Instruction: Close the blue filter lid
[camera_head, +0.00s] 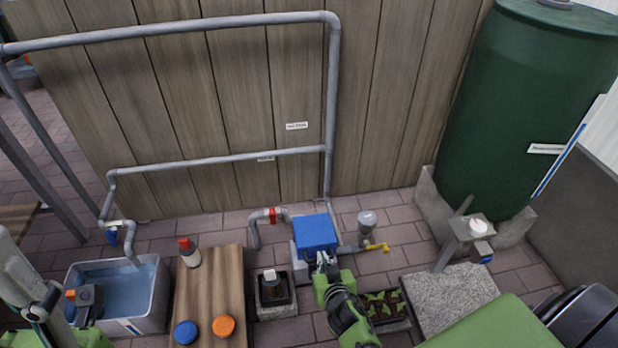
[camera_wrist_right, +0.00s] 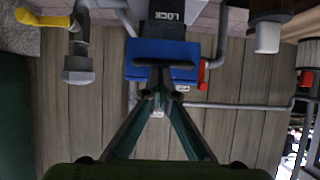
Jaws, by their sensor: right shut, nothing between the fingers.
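The blue filter lid (camera_head: 316,232) lies on top of a grey box at the foot of the wooden wall, beside the pipes. It looks roughly flat in the head view; I cannot tell whether it is fully down. My right gripper (camera_head: 323,262) is shut and empty at the front edge of the lid. In the right wrist view the shut fingertips (camera_wrist_right: 163,66) overlap the blue lid (camera_wrist_right: 150,50), and a dark part marked LOCK (camera_wrist_right: 168,14) shows beyond it. I cannot tell if they touch.
A yellow-handled tap (camera_head: 378,247) stands right of the filter, with a planter (camera_head: 388,308) in front. A wooden table (camera_head: 207,280) holding a bottle (camera_head: 189,252) and two round caps stands left. A water basin (camera_head: 152,290) and a green tank (camera_head: 520,100) flank the scene.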

